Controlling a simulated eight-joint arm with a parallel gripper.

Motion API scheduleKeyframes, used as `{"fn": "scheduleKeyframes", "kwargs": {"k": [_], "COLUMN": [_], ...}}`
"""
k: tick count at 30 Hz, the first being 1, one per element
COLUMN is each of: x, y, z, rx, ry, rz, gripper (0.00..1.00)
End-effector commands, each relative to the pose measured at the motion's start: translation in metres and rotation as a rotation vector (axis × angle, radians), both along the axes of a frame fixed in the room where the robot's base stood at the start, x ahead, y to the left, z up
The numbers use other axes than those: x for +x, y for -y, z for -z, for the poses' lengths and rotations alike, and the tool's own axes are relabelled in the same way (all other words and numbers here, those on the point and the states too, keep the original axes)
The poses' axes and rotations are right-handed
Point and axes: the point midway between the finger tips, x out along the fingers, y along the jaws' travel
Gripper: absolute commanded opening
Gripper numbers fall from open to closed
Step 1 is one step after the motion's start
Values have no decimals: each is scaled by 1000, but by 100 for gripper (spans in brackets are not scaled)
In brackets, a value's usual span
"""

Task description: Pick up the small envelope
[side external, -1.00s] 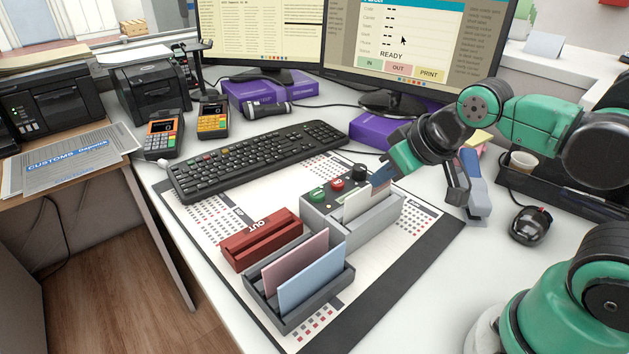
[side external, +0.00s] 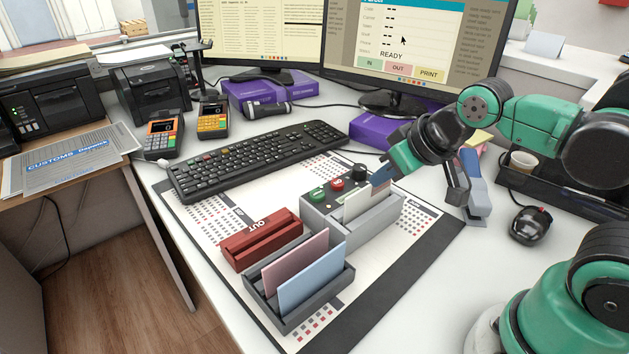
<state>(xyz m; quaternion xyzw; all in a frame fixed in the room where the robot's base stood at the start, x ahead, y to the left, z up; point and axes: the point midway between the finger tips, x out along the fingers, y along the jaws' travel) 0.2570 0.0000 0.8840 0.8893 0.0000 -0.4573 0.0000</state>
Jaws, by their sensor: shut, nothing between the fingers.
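A white envelope (side external: 362,205) stands in the slot of the grey button box (side external: 382,222), tilted. A pink envelope (side external: 297,262) and a light blue envelope (side external: 312,281) stand in a dark grey holder (side external: 286,320) at the front. Which of them is the small one I cannot tell for sure. My gripper (side external: 380,177) is at the upper right of the white envelope, close over the back of the button box. Its fingers are shut with nothing held. Whether they touch the envelope I cannot tell.
A red OUT holder (side external: 260,243) stands left of the button box. A keyboard (side external: 258,160) lies behind, with purple boxes (side external: 372,132) and monitors beyond. A blue-grey stapler-like tool (side external: 474,185) and a mouse (side external: 531,226) are at right. The front right of the mat is clear.

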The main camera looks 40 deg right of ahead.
Motion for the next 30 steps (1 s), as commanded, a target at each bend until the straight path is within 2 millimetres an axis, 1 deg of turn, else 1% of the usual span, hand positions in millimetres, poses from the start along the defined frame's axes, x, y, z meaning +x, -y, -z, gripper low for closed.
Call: {"fn": "scheduleKeyframes", "kwargs": {"k": [6, 7, 8, 9, 11, 20, 23, 26, 29, 30], "x": [0, 0, 0, 0, 0, 0, 3, 8, 16, 20], "y": [0, 0, 0, 0, 0, 0, 2, 5, 10, 12], "z": [0, 0, 0, 0, 0, 0, -2, -4, -5, -4], "rx": [0, 0, 0, 0, 0, -6, -58, -170, -300, -344], "ry": [0, 0, 0, 0, 0, -4, -40, -123, -239, -284], "rz": [0, 0, 0, 0, 0, -8, -79, -256, -522, -641], "gripper": [0, 6, 14, 26, 42, 42, 42, 42, 42, 42]}}
